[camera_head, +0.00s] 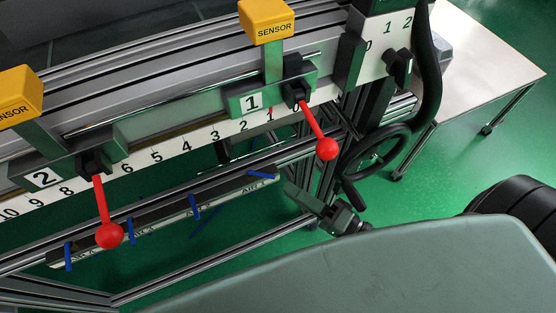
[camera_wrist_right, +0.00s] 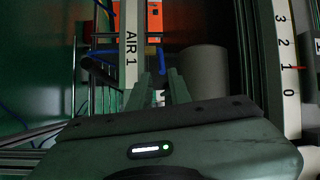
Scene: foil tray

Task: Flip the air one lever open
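The AIR 1 lever (camera_head: 262,175) is a small blue handle at the right end of the labelled air bar (camera_head: 165,217) in the head view. It lies nearly along the bar, while the other blue levers stand across it. My right gripper (camera_head: 291,190) is just right of and below this lever, apart from it in the picture. In the right wrist view, the two fingers (camera_wrist_right: 162,84) show a gap with no lever between them. The AIR 1 label (camera_wrist_right: 131,47) and a bit of blue lever (camera_wrist_right: 153,50) lie beyond the fingertips. My left gripper is out of view.
Red-knobbed handles (camera_head: 327,148) (camera_head: 109,235) hang from the sliders above the air bar. A black handwheel (camera_head: 375,152) is right of the gripper. A numbered scale (camera_head: 185,146) runs above, with yellow sensor boxes (camera_head: 266,20). A pale table (camera_head: 480,70) stands right.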

